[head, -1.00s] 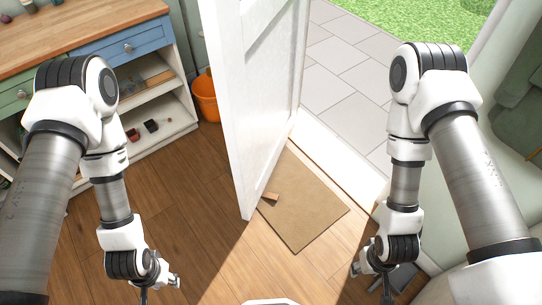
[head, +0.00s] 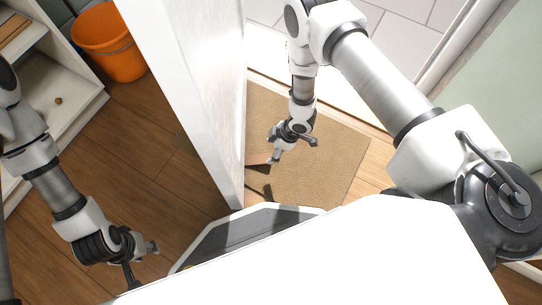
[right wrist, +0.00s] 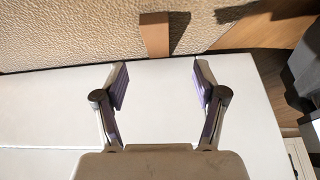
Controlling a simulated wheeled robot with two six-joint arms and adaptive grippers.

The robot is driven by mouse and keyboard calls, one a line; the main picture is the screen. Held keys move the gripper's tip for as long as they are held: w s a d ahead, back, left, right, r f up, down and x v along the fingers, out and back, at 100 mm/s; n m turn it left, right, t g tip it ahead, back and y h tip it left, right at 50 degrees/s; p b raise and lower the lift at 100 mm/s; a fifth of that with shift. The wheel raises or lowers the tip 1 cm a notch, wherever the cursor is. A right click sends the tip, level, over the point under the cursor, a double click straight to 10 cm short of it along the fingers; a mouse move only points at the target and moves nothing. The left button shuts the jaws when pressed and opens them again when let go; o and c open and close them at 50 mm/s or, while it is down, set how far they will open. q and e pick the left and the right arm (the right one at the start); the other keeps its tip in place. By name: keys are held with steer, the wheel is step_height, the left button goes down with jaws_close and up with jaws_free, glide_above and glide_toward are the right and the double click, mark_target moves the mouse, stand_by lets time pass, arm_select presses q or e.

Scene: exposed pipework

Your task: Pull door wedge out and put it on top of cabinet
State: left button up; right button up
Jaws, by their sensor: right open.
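The door wedge (head: 258,158) is a small light-brown wooden piece at the mat's left edge, beside the white door (head: 205,100). In the right wrist view the wedge (right wrist: 155,35) lies on the mat, its lower end close to the white door surface. My right gripper (head: 292,152) is open and empty over the mat, just right of the wedge; in its wrist view the spread fingers (right wrist: 162,78) are in line with the wedge but apart from it. My left gripper (head: 143,268) is open and empty above the floor, left of the door. The cabinet (head: 62,120) shows only its lower shelves; its top is out of view.
A brown doormat (head: 330,165) lies right of the door. An orange bucket (head: 108,42) stands next to the cabinet. The door stands between my two arms. Wooden floor (head: 140,150) is clear between cabinet and door.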

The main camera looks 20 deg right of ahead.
mark_target(262, 159)
steer(key=shift+w+a+f+n+b, duration=0.15)
steer(key=shift+w+f, duration=0.1)
steer(key=shift+f, duration=0.4)
steer(key=shift+w+a+f+n+b, duration=0.1)
steer(key=shift+w+f+n+b, duration=0.1)
steer(key=shift+f, duration=0.4)
steer(key=b+x, duration=0.4)
steer(key=x, duration=0.3)
steer(key=shift+s, duration=0.1)
steer(key=shift+r, duration=0.15)
steer(key=c, duration=1.2)
steer(key=shift+s+d+p, duration=0.3)
steer(key=shift+s+d, duration=0.2)
steer(key=shift+d, duration=0.7)
steer(key=shift+s+d+p, duration=0.35)
steer(key=shift+s+d, duration=0.1)
steer(key=shift+d, duration=0.7)
steer(key=shift+s+d+p, duration=0.3)
steer(key=shift+s+d, duration=0.2)
steer(key=shift+d, duration=0.7)
steer(key=shift+c, duration=0.2)
arm_select(q)
step_height(262, 159, down, 4)
steer(key=shift+w+f, duration=0.1)
arm_select(e)
steer(key=o, duration=1.2)
